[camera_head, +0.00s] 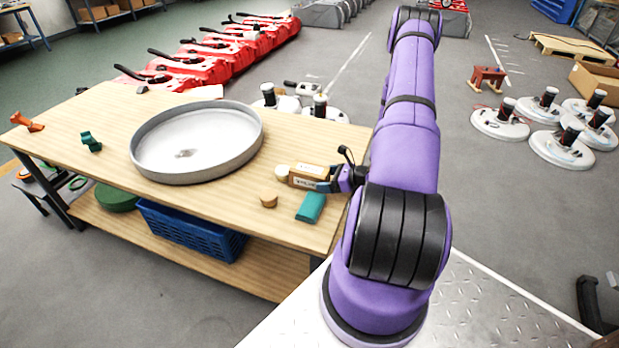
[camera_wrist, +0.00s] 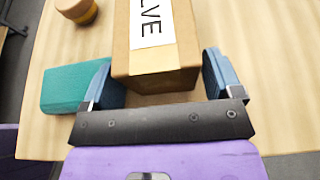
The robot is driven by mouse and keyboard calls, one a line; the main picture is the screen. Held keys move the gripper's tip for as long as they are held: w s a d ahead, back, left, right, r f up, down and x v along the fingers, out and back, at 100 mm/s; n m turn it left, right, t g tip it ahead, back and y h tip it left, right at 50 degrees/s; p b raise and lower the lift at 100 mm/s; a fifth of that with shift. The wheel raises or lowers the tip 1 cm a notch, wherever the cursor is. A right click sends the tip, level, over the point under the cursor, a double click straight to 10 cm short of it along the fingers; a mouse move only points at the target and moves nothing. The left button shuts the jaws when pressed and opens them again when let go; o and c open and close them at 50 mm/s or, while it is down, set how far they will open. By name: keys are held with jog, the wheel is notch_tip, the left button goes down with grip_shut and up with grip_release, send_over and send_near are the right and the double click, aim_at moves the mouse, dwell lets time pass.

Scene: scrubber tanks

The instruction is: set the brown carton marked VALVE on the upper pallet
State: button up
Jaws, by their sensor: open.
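The brown carton marked VALVE (camera_head: 306,172) lies on the wooden table near its right end. In the wrist view the carton (camera_wrist: 185,62) shows a white label reading "LVE". My gripper (camera_head: 328,180) is at the table's right edge, at the carton's near end. In the wrist view its blue fingers (camera_wrist: 160,78) stand open, one on each side of the carton, with a gap at the right finger. A wooden pallet (camera_head: 573,46) lies on the floor at the far upper right; I cannot tell whether it is the upper pallet.
A teal block (camera_head: 311,207) lies close beside the carton and the left finger. A small round brown piece (camera_head: 269,201) and a large grey round pan (camera_head: 197,142) are on the table (camera_head: 228,212). Several white round machines (camera_head: 562,149) and an open cardboard box (camera_head: 596,84) stand at right.

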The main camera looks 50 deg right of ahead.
jog(key=shift+x, duration=1.15)
jog(key=shift+c, duration=0.4)
jog(key=c, duration=0.9)
jog(key=shift+o, duration=0.2)
jog(key=shift+r, duration=0.15)
